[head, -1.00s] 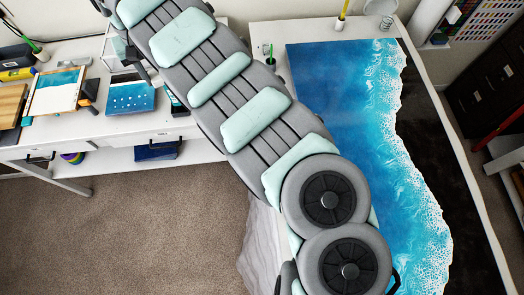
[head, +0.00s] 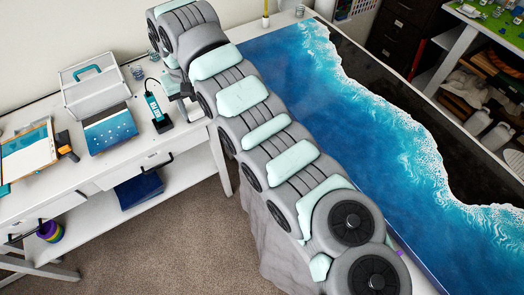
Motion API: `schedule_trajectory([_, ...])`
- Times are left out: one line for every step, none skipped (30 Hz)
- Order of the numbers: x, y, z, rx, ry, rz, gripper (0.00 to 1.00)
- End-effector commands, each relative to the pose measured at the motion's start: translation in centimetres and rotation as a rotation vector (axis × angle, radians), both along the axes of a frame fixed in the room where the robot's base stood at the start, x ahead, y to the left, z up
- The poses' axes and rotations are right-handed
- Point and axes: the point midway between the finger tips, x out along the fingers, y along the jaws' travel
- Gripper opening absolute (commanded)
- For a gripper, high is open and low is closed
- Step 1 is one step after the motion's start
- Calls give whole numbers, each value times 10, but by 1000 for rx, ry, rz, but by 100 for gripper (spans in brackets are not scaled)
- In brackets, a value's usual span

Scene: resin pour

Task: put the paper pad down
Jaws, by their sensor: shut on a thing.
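My arm crosses the view from the lower right to the upper left. My gripper (head: 181,91) shows only in part below the wrist, over the right end of the white bench, just right of a black-and-teal device. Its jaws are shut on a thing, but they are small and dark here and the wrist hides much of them. I cannot make out the paper pad clearly between them.
On the white bench (head: 95,175) are a white case (head: 95,88), a blue-and-white board (head: 109,129), the black-and-teal device (head: 155,107) and a framed sheet (head: 27,157). Small clear cups stand behind. A blue resin table (head: 330,110) fills the right.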

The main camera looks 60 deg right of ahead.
Motion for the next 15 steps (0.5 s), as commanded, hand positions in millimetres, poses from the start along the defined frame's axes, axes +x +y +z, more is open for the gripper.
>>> schedule_trajectory([-19, -31, -13, 1, -2, -47, 0])
schedule_trajectory([-30, -47, -17, 1, -2, -72, 0])
schedule_trajectory([-45, -68, -23, 1, -1, -104, 0])
schedule_trajectory([-57, -83, -28, 2, 0, -129, 0])
schedule_trajectory([-70, -97, -33, 3, 2, -153, 0])
schedule_trajectory([-86, -116, -39, 2, 4, -185, 0])
schedule_trajectory([-99, -129, -43, 2, 5, -207, 0])
schedule_trajectory([-111, -141, -47, 1, 5, -228, 0])
schedule_trajectory([-126, -156, -51, 1, 5, -257, 0])
schedule_trajectory([-137, -165, -55, 1, 6, -275, 0])
schedule_trajectory([-147, -173, -58, 1, 6, -292, 0])
schedule_trajectory([-160, -183, -62, 3, 7, -313, 0])
schedule_trajectory([-169, -190, -65, 2, 9, -327, 0])
schedule_trajectory([-177, -195, -67, 2, 10, -341, 0])
schedule_trajectory([-186, -201, -69, 3, 12, -355, 0])
